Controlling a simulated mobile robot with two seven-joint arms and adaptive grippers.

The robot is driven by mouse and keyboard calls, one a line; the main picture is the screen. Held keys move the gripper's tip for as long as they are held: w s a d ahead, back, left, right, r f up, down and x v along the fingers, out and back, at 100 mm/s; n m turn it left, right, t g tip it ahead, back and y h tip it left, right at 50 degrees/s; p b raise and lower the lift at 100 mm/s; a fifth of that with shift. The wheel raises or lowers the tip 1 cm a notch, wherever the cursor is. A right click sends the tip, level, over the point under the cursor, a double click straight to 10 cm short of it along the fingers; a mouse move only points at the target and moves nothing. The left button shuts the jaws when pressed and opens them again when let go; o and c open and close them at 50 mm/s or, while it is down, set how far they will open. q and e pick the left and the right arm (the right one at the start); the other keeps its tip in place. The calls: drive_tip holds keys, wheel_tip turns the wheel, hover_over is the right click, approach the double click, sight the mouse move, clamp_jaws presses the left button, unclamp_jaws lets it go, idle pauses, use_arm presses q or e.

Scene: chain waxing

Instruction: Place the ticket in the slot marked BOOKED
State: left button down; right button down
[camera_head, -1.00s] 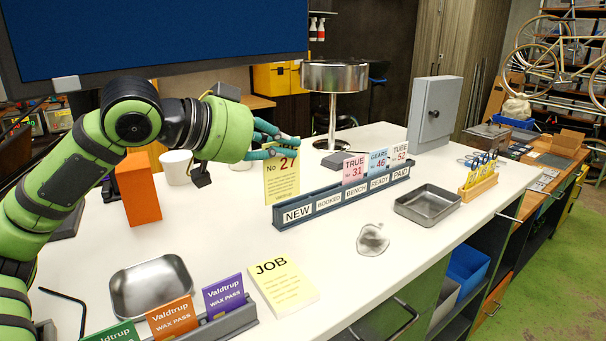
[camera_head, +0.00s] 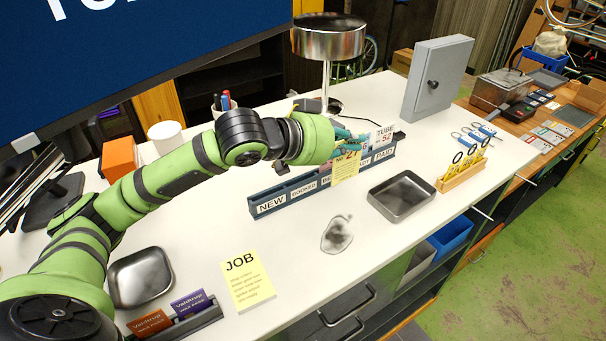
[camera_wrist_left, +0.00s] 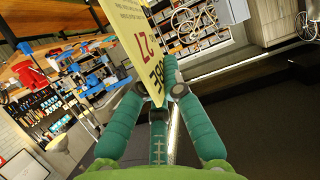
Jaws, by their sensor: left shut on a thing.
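My left gripper (camera_head: 347,143) is shut on the yellow ticket No. 27 (camera_head: 346,168), and the ticket hangs down from the fingers. In the left wrist view the ticket (camera_wrist_left: 135,38) stands out between the teal fingers (camera_wrist_left: 158,92). The blue slotted rack (camera_head: 282,188) lies on the counter with labels NEW, BOOKED (camera_head: 304,189), and PAID (camera_head: 382,156) readable. The ticket shows in front of the rack's middle, right of BOOKED, covering most of the labels there. Whether it touches the rack I cannot tell. A white TUBE 52 ticket (camera_head: 385,134) stands at the PAID end. My right gripper is not in view.
A metal tray (camera_head: 401,195) and a clear crumpled item (camera_head: 337,234) lie in front of the rack. A lamp (camera_head: 328,40) and a grey cabinet (camera_head: 437,77) stand behind. A yellow JOB pad (camera_head: 247,282) lies nearer. The counter between is clear.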

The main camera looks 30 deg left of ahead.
use_arm(q)
drive_tip(key=a+f+b, duration=0.2)
drive_tip(key=a, duration=0.1)
drive_tip(key=w+a+f+b, duration=0.1)
drive_tip(key=a+f+b, duration=0.1)
drive_tip(key=a, duration=0.2)
drive_tip(key=w+a+f+b, duration=0.1)
drive_tip(key=a+f+b, duration=0.1)
drive_tip(key=a+f, duration=0.1)
drive_tip(key=shift+w+a, duration=0.2)
drive_tip(key=shift+a, duration=0.3)
drive_tip(key=f+b, duration=0.4)
drive_tip(key=b, duration=0.1)
drive_tip(key=shift+s+f, duration=0.2)
drive_tip(key=shift+s, duration=0.2)
drive_tip(key=shift+w+a, duration=0.15)
drive_tip(key=shift+a, duration=0.05)
drive_tip(key=c, duration=1.4)
unclamp_jaws()
drive_tip(key=shift+w, duration=0.35)
drive_tip(key=shift+r, duration=0.1)
drive_tip(key=shift+s+a+r, duration=0.1)
drive_tip(key=shift+s, duration=0.15)
drive_tip(key=b+v, duration=0.8)
drive_tip(key=v, duration=0.3)
drive_tip(key=shift+s+a+r, duration=0.2)
drive_tip(key=shift+s+r, duration=0.05)
